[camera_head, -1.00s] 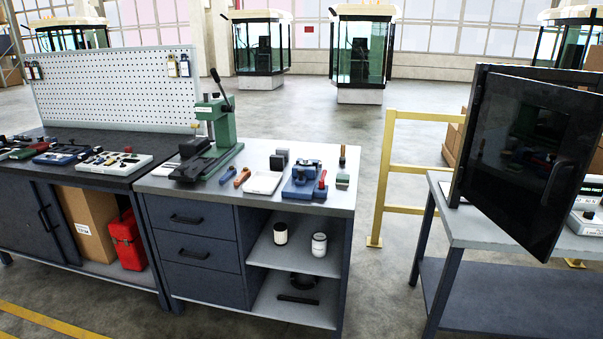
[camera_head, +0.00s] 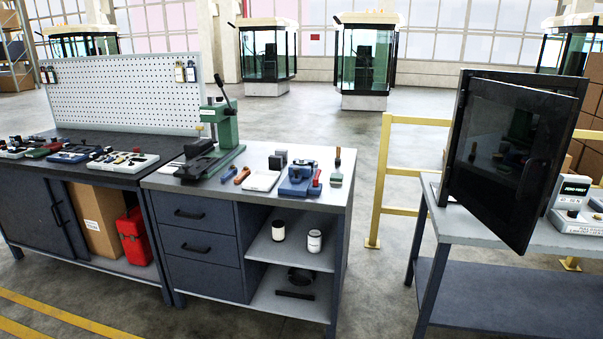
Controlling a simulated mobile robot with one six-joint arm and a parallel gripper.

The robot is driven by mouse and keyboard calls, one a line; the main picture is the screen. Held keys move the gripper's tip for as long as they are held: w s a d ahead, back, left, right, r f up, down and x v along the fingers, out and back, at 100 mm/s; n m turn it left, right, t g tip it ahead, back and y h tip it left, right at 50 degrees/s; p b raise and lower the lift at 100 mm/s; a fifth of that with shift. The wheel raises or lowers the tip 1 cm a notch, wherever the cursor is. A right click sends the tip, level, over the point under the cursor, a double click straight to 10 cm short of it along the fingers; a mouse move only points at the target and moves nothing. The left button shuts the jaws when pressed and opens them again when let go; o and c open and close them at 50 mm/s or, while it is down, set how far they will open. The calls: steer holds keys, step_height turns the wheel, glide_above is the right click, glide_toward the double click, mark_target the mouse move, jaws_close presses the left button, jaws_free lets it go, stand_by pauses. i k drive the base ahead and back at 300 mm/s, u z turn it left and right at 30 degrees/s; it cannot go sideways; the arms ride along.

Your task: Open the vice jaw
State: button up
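A small blue vice (camera_head: 300,178) sits on the grey top of the drawer bench (camera_head: 262,201), near its right end. A red part (camera_head: 316,183), which looks like its handle, is on its right side. The vice is small in the picture, so I cannot tell how far its jaw is open. My gripper is not in view.
A green press (camera_head: 222,128) stands left of the vice. A white tray (camera_head: 261,181), orange-handled tool (camera_head: 242,175) and brush (camera_head: 337,168) lie close by. A dark open-doored cabinet (camera_head: 503,150) stands on the right table. Floor between the benches is clear, with a yellow rail (camera_head: 384,180) behind.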

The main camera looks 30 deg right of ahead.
mark_target(298, 172)
steer(key=k, duration=0.95)
steer(key=z, duration=0.3)
steer(key=i, duration=1.5)
steer(key=u, duration=0.55)
steer(key=i, duration=0.5)
steer(key=u, duration=0.35)
